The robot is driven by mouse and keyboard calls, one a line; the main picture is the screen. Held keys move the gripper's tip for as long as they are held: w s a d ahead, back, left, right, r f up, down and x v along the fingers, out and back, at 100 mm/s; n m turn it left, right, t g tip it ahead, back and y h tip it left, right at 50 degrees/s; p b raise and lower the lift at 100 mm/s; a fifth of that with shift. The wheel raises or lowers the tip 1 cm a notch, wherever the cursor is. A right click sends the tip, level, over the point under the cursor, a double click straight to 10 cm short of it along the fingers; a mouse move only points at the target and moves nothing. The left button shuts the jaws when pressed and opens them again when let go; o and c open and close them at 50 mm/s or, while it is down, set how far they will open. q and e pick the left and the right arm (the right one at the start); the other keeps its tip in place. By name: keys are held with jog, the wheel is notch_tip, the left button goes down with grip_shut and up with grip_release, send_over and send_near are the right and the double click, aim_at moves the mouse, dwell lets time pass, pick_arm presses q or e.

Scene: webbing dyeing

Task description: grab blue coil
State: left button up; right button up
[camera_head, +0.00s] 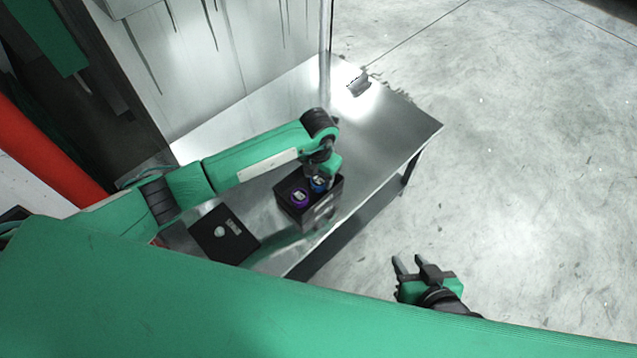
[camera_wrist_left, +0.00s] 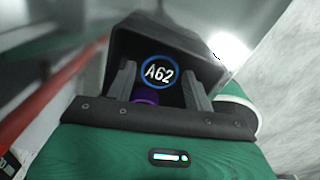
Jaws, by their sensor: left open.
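The blue coil (camera_head: 319,184) sits in a black open box (camera_head: 311,213) on the metal table, next to a purple coil (camera_head: 299,197). In the left wrist view the blue coil (camera_wrist_left: 160,72), marked A62, shows between the two fingers of my left gripper (camera_wrist_left: 160,84). The purple coil (camera_wrist_left: 146,96) is partly hidden below it there. My left gripper (camera_head: 326,176) is open and reaches down at the box; whether its fingers touch the coil I cannot tell. My right gripper (camera_head: 408,262) is open and empty, over the floor right of the table.
A flat black panel (camera_head: 224,234) with a round light knob lies on the table left of the box. A vertical post (camera_head: 325,50) stands at the table's back. Open floor lies to the right.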

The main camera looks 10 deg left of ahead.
pick_arm(q)
jog(key=shift+f, duration=0.9)
jog(key=shift+c, duration=0.4)
jog(key=c, duration=0.6)
jog(key=shift+c, duration=0.2)
jog(key=shift+r, duration=0.15)
